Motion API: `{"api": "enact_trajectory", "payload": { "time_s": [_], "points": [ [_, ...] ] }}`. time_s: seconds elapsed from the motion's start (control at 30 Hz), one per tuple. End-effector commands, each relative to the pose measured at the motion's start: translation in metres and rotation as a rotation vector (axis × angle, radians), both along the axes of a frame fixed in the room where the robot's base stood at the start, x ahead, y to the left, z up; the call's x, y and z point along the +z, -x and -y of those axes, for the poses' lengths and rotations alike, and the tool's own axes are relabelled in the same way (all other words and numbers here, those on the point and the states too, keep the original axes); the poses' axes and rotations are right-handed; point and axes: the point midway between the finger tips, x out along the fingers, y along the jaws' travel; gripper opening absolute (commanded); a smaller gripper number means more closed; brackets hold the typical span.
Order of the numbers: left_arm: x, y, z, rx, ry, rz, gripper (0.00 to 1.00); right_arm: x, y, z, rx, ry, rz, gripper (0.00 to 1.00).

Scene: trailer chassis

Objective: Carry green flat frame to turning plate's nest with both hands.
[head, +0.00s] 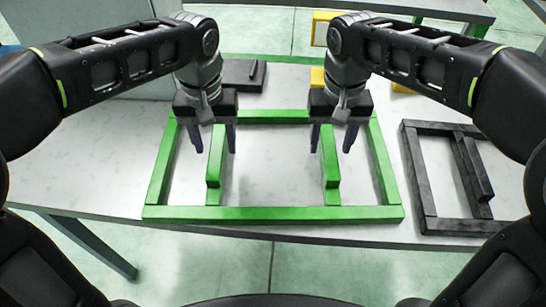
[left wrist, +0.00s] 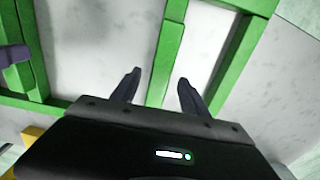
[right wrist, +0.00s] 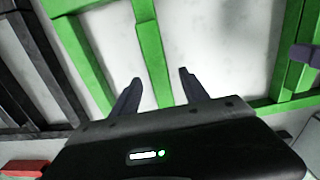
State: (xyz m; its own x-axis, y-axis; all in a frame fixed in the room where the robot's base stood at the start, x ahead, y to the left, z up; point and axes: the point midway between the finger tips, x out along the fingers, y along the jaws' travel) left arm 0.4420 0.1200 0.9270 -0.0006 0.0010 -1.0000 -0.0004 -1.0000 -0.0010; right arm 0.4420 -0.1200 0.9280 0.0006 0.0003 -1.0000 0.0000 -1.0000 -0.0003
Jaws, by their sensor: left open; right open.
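The green flat frame (head: 270,213) lies flat on the pale table, a rectangle with two inner crossbars. My left gripper (head: 218,151) is open and points down over the left crossbar. In the left wrist view a green bar (left wrist: 167,45) runs between its open fingertips (left wrist: 160,76). My right gripper (head: 331,151) is open over the right crossbar. In the right wrist view a green bar (right wrist: 150,40) runs between its open fingertips (right wrist: 160,76). Neither gripper is closed on the frame. I cannot make out the turning plate's nest.
A black frame (head: 413,175) lies right of the green one, a small gap apart. A dark grey block (head: 240,78) lies behind the green frame. Yellow pieces (head: 322,28) stand at the back, partly hidden by my right arm. A red piece (right wrist: 25,167) shows in the right wrist view.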

Motion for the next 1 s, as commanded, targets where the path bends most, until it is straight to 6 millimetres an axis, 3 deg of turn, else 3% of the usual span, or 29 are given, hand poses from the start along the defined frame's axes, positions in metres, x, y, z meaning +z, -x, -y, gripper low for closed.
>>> {"api": "enact_trajectory", "payload": {
  "time_s": [0.23, 0.6, 1.0],
  "points": [
    [-0.03, 0.0, 0.0, 0.001, 0.0, -0.001, 0.53, -0.03, 0.0, 0.0, 0.0, 0.0, -0.002, 0.53],
    [-0.036, 0.0, 0.0, 0.001, 0.001, 0.0, 0.53, -0.036, 0.0, 0.0, 0.0, 0.0, 0.0, 0.53],
    [-0.036, 0.0, 0.0, 0.0, 0.001, 0.001, 0.21, -0.036, 0.0, 0.0, 0.0, 0.0, 0.0, 0.21]
  ]
}}
